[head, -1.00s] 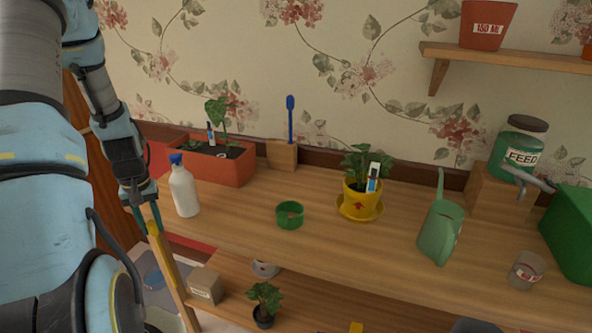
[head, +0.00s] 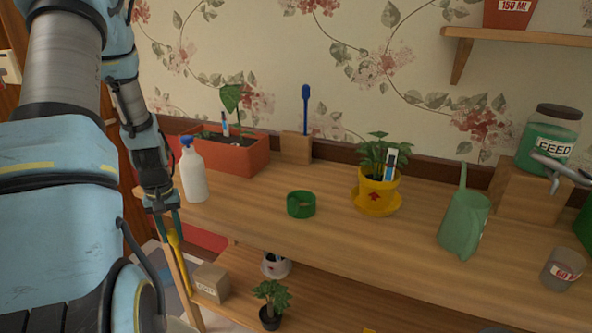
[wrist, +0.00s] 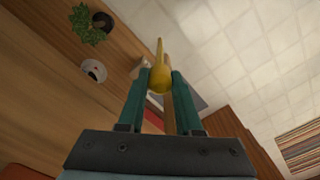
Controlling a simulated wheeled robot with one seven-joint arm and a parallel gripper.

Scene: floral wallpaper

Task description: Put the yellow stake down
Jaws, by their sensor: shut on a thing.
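The yellow stake (head: 177,257) is held in my gripper (head: 170,226), beside the left front end of the workbench (head: 330,233). In the wrist view my gripper (wrist: 160,80) has its two teal fingers closed on the stake's thick rounded end (wrist: 158,77). The stake's thin end points away from the gripper. In the head view the stake hangs downward below the bench top's height, in front of the bench's left leg. Whether it touches the leg cannot be told.
On the bench stand a white bottle (head: 193,175), a green ring-like cup (head: 301,204), a yellow pot (head: 378,190), an orange planter (head: 235,157) and a green watering can (head: 464,225). The lower shelf (head: 325,303) holds a box (head: 210,283) and small plants. The bench's front middle is clear.

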